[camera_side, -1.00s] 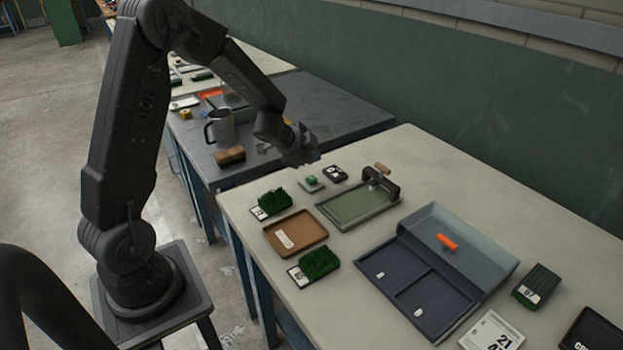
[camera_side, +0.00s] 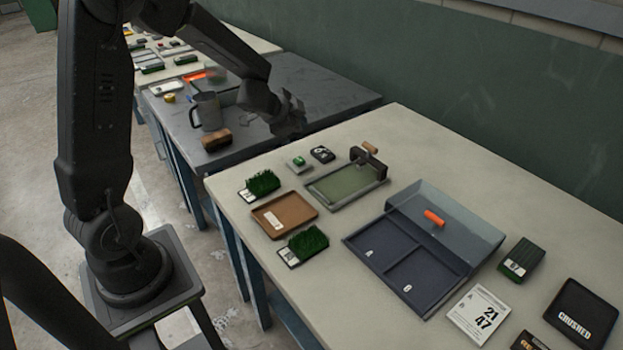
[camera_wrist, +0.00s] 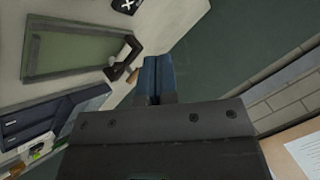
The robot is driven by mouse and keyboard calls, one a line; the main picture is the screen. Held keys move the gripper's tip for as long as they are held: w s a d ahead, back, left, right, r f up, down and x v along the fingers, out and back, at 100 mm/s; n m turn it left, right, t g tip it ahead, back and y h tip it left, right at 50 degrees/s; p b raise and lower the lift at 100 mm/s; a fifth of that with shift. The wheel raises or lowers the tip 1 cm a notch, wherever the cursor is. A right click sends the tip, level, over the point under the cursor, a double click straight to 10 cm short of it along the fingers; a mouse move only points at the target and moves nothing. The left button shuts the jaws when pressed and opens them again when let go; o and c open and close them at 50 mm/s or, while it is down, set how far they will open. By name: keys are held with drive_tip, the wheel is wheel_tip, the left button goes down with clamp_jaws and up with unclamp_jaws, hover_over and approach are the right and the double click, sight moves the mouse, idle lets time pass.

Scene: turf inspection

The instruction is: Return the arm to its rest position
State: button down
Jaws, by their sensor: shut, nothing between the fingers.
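My gripper (camera_side: 292,118) is in the side view, raised above the far end of the pale table (camera_side: 420,135), close to the dark table behind. It holds nothing. In the wrist view its fingers (camera_wrist: 158,75) are together, with nothing between them. My arm reaches from its stand on the left, bent over at the top.
On the pale table stand a green pad fixture with a clamp (camera_side: 345,185), a brown tray (camera_side: 300,222), turf samples (camera_side: 263,183), a compartment tray with a clear lid (camera_side: 395,295) and a black tray marked CRUSHED (camera_side: 583,312). A grey mug (camera_side: 207,112) stands on the dark table.

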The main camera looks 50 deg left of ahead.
drive_tip(key=s+d+r+n+y, duration=0.2)
drive_tip(key=s+d+r+n, duration=0.1)
drive_tip(key=r, duration=0.4)
drive_tip(key=s+d+r+n+g+h, duration=0.2)
drive_tip(key=s+d, duration=0.5)
drive_tip(key=s, duration=0.4)
drive_tip(key=s+d+r+n+g+h, duration=0.1)
drive_tip(key=s+d+r+h, duration=0.1)
drive_tip(key=s+d, duration=0.6)
drive_tip(key=s+r, duration=0.1)
drive_tip(key=s, duration=0.1)
drive_tip(key=shift+s+n+g, duration=0.35)
drive_tip(key=shift+n+g, duration=0.05)
